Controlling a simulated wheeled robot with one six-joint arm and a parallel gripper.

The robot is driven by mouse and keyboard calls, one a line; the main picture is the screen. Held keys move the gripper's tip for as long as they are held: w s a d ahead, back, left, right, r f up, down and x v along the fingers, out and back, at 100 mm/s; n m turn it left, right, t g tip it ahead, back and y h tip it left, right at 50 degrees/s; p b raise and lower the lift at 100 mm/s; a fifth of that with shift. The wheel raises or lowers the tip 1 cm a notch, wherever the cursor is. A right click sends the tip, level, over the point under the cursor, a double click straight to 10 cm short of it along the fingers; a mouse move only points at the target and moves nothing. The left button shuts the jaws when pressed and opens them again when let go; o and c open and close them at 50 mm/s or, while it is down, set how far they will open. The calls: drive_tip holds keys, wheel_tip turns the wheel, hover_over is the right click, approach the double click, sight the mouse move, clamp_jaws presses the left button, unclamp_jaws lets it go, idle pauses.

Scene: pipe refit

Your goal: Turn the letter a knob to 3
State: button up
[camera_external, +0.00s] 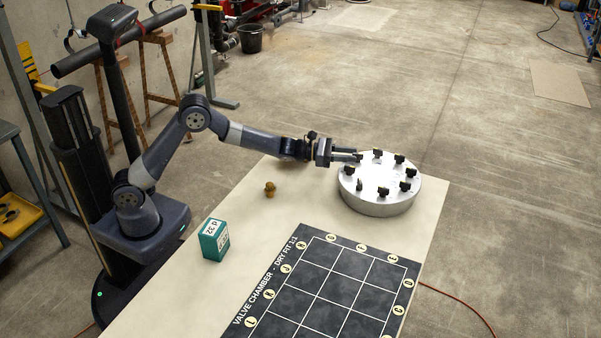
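A round silver drum (378,205) stands on the table and carries a ring of small black knobs, among them one at the back (378,154), one at the right (411,173) and one at the front (383,191). The letters and numbers by the knobs are too small to read, so I cannot tell which knob is a. My gripper (357,155) reaches in from the left, level, with its fingertips at the drum's back left rim. The fingers show as two thin bars close together. I cannot tell whether a knob is between them.
A pale table (180,285) bears a teal box (215,240), a small brass fitting (270,189) and a black gridded mat (320,285) with round letter tags along its edges. The table is bare between the fitting and the drum. Open concrete floor lies beyond.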

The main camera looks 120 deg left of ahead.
drive_tip(key=shift+x, duration=0.95)
drive_tip(key=shift+c, duration=0.3)
clamp_jaws()
